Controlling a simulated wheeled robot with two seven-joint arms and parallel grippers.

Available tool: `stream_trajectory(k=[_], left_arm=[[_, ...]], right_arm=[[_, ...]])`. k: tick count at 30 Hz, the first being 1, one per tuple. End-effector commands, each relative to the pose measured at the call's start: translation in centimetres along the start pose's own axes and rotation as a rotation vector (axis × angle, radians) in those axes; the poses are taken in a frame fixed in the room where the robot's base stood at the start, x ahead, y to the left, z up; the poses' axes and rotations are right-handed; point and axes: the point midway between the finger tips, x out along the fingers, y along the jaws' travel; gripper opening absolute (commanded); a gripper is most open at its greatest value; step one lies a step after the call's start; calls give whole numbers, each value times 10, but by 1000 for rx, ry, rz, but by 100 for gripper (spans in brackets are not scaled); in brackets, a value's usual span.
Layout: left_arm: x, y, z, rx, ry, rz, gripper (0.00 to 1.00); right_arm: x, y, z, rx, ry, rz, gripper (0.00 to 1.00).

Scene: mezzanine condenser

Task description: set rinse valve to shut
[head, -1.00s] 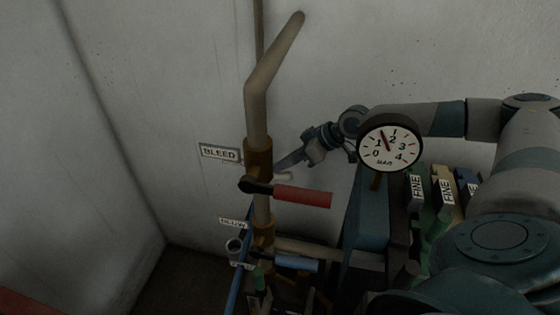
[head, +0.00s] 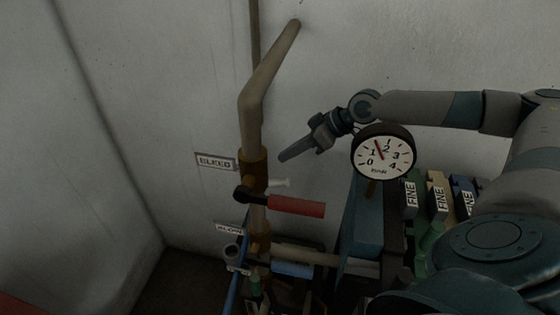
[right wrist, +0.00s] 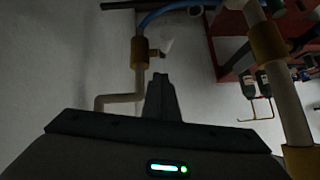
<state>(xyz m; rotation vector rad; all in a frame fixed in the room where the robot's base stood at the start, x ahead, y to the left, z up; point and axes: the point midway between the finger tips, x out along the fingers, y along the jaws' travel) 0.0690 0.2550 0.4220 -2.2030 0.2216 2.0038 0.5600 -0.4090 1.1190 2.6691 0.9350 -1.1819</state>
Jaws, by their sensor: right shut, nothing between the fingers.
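No label reading rinse is legible, so I cannot tell for sure which valve is the rinse valve. My left gripper is out of view.
A blue-handled valve (head: 293,270) sits lower on the pipework, below a sign (head: 229,228) too blurred to read. The wall above the gripper is clear.

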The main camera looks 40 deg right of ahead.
Motion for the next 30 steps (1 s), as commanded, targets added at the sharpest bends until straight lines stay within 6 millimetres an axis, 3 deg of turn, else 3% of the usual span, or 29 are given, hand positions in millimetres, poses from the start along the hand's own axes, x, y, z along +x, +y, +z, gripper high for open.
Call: stream_trajectory(k=[3, 12, 30], left_arm=[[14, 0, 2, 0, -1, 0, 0], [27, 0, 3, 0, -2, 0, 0], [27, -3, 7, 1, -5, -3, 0]], right_arm=[[-17, 2, 7, 0, -2, 3, 0], [-50, 2, 10, -2, -1, 1, 0], [-55, 2, 10, -1, 0, -1, 0]])
